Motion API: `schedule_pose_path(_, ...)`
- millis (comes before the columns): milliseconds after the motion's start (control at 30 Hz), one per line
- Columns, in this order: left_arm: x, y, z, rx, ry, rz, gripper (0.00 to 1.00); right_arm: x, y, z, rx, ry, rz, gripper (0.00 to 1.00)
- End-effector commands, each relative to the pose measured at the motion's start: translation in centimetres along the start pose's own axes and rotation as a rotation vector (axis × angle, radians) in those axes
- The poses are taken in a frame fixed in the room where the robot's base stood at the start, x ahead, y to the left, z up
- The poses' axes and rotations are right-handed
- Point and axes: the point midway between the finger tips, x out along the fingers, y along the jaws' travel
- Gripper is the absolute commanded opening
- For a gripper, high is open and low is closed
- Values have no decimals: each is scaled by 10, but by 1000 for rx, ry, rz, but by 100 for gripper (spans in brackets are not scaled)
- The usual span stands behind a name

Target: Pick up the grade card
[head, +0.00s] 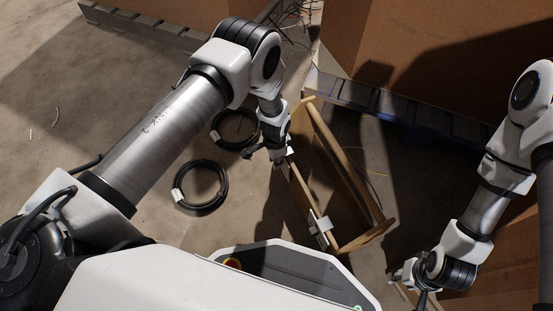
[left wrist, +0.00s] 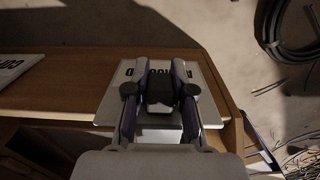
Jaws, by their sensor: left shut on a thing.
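A white grade card (left wrist: 112,98) with dark lettering lies at the wooden rail in the left wrist view, its lettering partly hidden by the fingers. My left gripper (left wrist: 160,88) is shut on this card. In the head view my left gripper (head: 267,154) is at the far part of the wooden frame, and a white bit of the card (head: 290,151) shows beside it. A second white card (head: 320,225) is at the near end of the rail, and it also shows at the left edge of the left wrist view (left wrist: 18,68). My right gripper (head: 403,277) is low at the right, away from the cards.
The wooden frame (head: 338,150) stands on the floor in front of me. Two black cable coils (head: 186,202) lie on the floor to its left. Large brown boxes on pallets (head: 412,106) stand behind it. Loose wires lie near the rail's end.

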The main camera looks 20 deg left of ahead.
Motion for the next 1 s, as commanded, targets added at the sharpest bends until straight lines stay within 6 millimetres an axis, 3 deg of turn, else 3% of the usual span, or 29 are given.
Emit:
schedule_pose_path(33,-17,0,0,0,0,0,0,-14,0,0,0,0,0,40)
schedule_pose_path(267,-57,0,0,0,0,0,0,-40,0,0,0,0,0,40)
schedule_pose_path(467,-56,8,44,-4,-4,5,0,-61,0,0,0,0,0,40)
schedule_pose_path(667,-66,20,109,-6,-6,6,0,-123,-1,0,0,1,0,40)
schedule_pose_path(800,-53,28,154,-5,-4,4,0,-125,-1,0,0,0,0,40)
schedule_pose_path(1000,-50,34,188,-2,-2,1,0,-131,-1,0,0,0,0,40)
